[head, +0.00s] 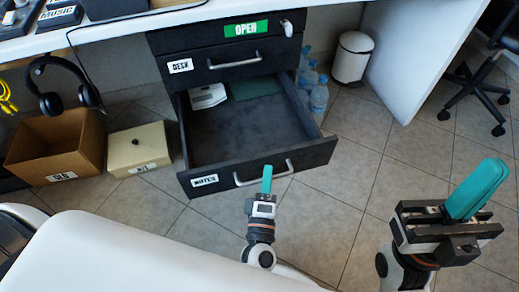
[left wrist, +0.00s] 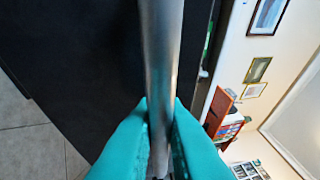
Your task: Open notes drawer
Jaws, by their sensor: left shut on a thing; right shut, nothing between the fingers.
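The notes drawer (head: 185,135) is a black drawer pulled well out of the desk unit, with a white NOTES label (head: 204,181) and a silver bar handle (head: 240,182) on its front. My left gripper (head: 266,178) is at this handle, shut on it. In the left wrist view the handle (left wrist: 160,50) runs between my teal fingertips (left wrist: 160,118). Inside the drawer lie a white device (head: 208,96) and a dark green flat item (head: 255,86). My right gripper (head: 478,188) is shut and empty, to the right and apart from the drawer.
The closed desk drawer (head: 235,65) is above, under a green OPEN sign (head: 246,29). A cardboard box (head: 55,150) and a beige lidded box (head: 138,149) stand left. Water bottles (head: 318,95) and a white bin (head: 352,58) stand right. Tiled floor in front right is clear.

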